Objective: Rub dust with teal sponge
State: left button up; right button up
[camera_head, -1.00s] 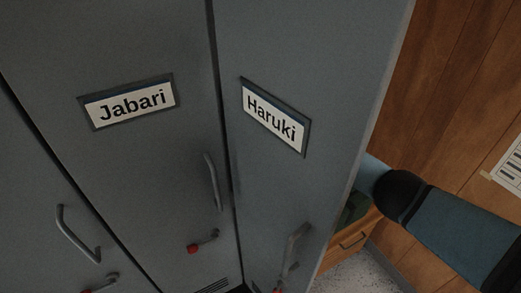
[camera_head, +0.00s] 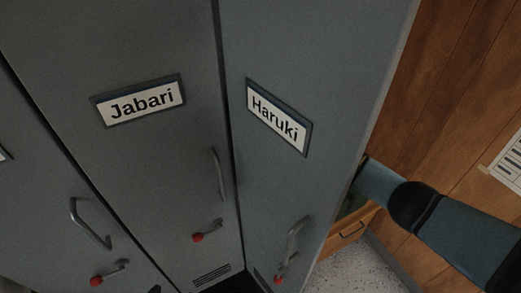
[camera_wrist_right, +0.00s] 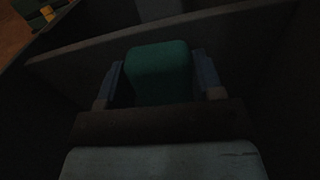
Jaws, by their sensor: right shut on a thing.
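The teal sponge (camera_wrist_right: 158,66) is between the fingers of my right gripper (camera_wrist_right: 158,82) in the right wrist view. The gripper is shut on it inside a dark, shadowed space, with a grey wall or ledge (camera_wrist_right: 78,55) beyond the sponge. I cannot tell whether the sponge touches a surface. In the head view my right arm reaches in from the right, and its end is hidden behind the locker door labelled Haruki (camera_head: 290,180). No dust can be made out. My left gripper is not in view.
The locker labelled Jabari (camera_head: 150,160) stands left of the Haruki door, with handles and red-tipped latches. A wooden drawer unit (camera_head: 345,238) is partly hidden behind the door. A wood-panelled wall (camera_head: 455,90) and some bare speckled floor (camera_head: 355,272) lie to the right.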

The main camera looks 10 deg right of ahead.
jog(key=shift+s, duration=2.25)
jog(key=shift+w+a+b, duration=0.3)
jog(key=shift+w+a, duration=0.15)
jog(key=shift+w, duration=0.5)
jog(key=shift+w+a+b, duration=0.25)
jog(key=shift+w+a, duration=0.25)
jog(key=shift+w, duration=0.4)
jog(key=shift+w+a+b, duration=0.3)
jog(key=shift+w+a, duration=0.15)
jog(key=shift+w, duration=0.5)
jog(key=shift+w+a+b, duration=0.15)
jog(key=shift+w+b, duration=0.3)
jog(key=shift+w, duration=0.05)
jog(key=shift+w+a+f+b, duration=0.1)
jog(key=shift+w+a+b, duration=0.3)
jog(key=shift+w, duration=0.35)
